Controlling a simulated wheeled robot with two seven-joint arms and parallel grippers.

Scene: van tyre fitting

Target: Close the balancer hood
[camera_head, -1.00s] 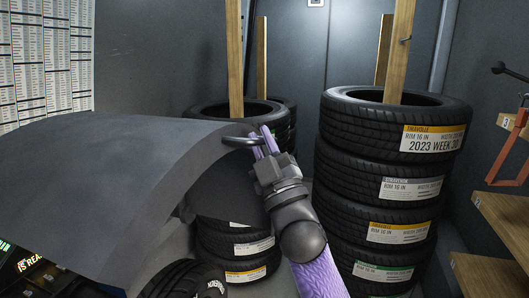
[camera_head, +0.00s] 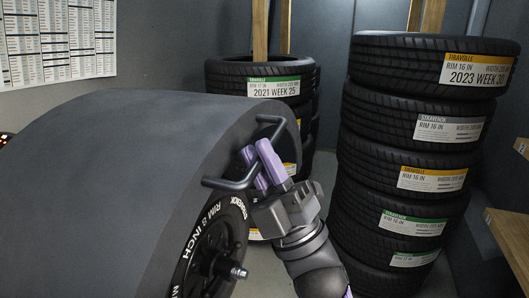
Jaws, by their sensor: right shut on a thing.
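The balancer hood (camera_head: 110,170) is a dark grey curved cover filling the left half of the view. It sits over a tyre (camera_head: 215,235) on the balancer's shaft (camera_head: 232,271), covering the tyre's upper part. A black bar handle (camera_head: 232,184) stands on the hood's right edge. My right gripper (camera_head: 263,163), with purple fingers, is shut on this handle. My left gripper is not in view.
A tall stack of labelled tyres (camera_head: 392,130) stands close to the right of my right arm. Another tyre stack (camera_head: 227,80) stands behind the hood. Wooden shelves (camera_head: 510,235) are at the right edge. A printed chart (camera_head: 60,40) hangs on the left wall.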

